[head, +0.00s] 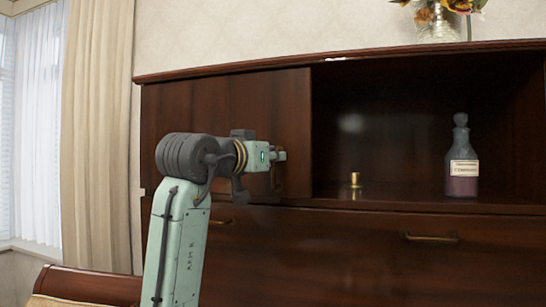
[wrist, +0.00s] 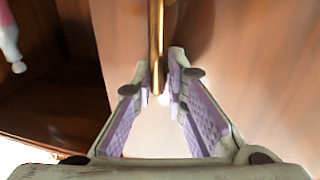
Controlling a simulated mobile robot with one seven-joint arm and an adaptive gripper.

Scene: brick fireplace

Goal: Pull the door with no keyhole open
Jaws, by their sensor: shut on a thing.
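A dark brown wooden door (head: 225,105) covers the left part of the cabinet's upper section in the head view. It appears about flush with the front. No keyhole can be made out on the part I see. My gripper (head: 279,156) is at the door's right side. In the wrist view my gripper (wrist: 160,90) has its lavender-padded fingers closed around the lower end of a thin upright brass handle (wrist: 156,35). The door face (wrist: 240,85) fills the right of that view. In the head view the handle is partly hidden by my gripper.
Right of the door is an open compartment with a small brass piece (head: 354,181) and a stoppered bottle (head: 461,165). Below is a drawer with a brass pull (head: 430,237). A flower vase (head: 438,22) stands on top. A curtain (head: 98,130) hangs left.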

